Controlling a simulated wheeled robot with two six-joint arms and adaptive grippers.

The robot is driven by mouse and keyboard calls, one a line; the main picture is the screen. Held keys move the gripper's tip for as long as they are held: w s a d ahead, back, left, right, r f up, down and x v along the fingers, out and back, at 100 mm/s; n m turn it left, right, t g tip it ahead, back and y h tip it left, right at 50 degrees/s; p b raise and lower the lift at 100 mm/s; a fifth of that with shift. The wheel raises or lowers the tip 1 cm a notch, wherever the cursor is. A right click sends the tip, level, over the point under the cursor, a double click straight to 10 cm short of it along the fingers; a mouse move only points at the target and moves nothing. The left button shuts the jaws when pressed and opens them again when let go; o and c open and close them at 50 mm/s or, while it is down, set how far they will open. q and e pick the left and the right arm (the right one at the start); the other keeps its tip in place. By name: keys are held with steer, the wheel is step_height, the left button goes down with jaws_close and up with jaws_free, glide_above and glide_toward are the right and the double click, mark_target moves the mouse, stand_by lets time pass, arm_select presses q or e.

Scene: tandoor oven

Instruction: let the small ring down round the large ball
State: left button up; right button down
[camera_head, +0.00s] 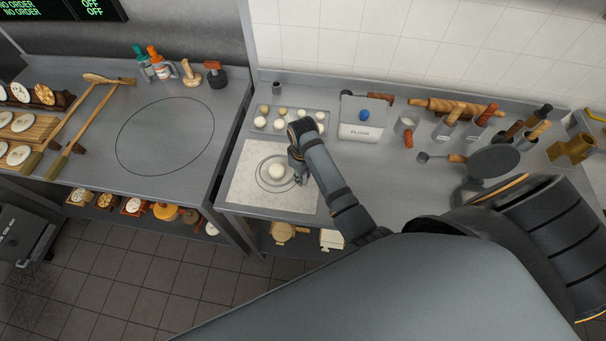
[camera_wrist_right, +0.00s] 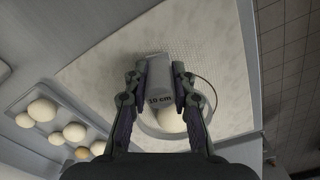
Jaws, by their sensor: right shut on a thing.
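The large ball (camera_head: 277,171) is pale dough on a white floured mat (camera_head: 240,195) and also shows in the right wrist view (camera_wrist_right: 195,116). My right gripper (camera_head: 299,177) is at the ball's right side in the head view. In the right wrist view, my right gripper (camera_wrist_right: 160,84) is shut on the grey tab of the small ring (camera_wrist_right: 158,88), marked "10 cm". The ring's band curves around the ball in that view, partly hidden by a finger. I cannot tell whether the band touches the mat. My left gripper is not in view.
A tray (camera_head: 251,128) of several dough balls stands behind the mat. A flour box (camera_head: 361,132) is behind and to the right. A thin circle surrounds the ball on the mat. The counter to the left (camera_head: 165,135) has a large clear circle.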

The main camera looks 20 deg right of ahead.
steer(key=shift+f, duration=0.55)
steer(key=c, duration=1)
jaws_free()
steer(key=shift+c, duration=0.2)
steer(key=shift+r, duration=4)
